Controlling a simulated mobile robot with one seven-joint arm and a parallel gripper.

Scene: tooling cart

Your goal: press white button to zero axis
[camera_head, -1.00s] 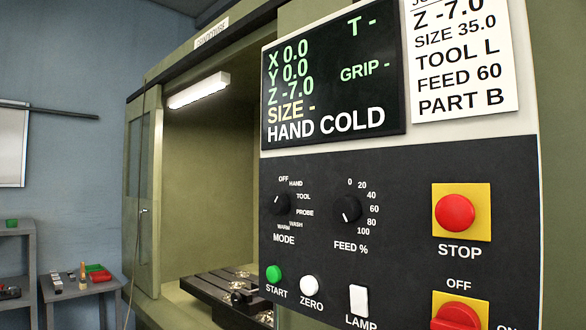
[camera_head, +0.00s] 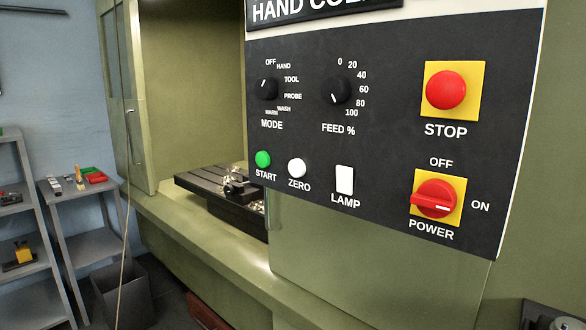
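The white round button (camera_head: 297,168) labelled ZERO sits on the dark control panel (camera_head: 400,200), low and left of its middle. It stands between the green START button (camera_head: 263,159) and the white rectangular LAMP switch (camera_head: 344,180). Nothing covers the button. The bottom of the display (camera_head: 330,8) shows at the top edge, with "HAND COL" partly cut off. The mode knob (camera_head: 265,88) and feed knob (camera_head: 336,91) are above the buttons. My gripper is not in view.
The red STOP button (camera_head: 446,90) and red POWER switch (camera_head: 436,198) are on the panel's right. A machine bed (camera_head: 205,187) with a fixture lies in the open enclosure. Grey shelves (camera_head: 60,200) and a dark bin (camera_head: 125,290) stand at the left.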

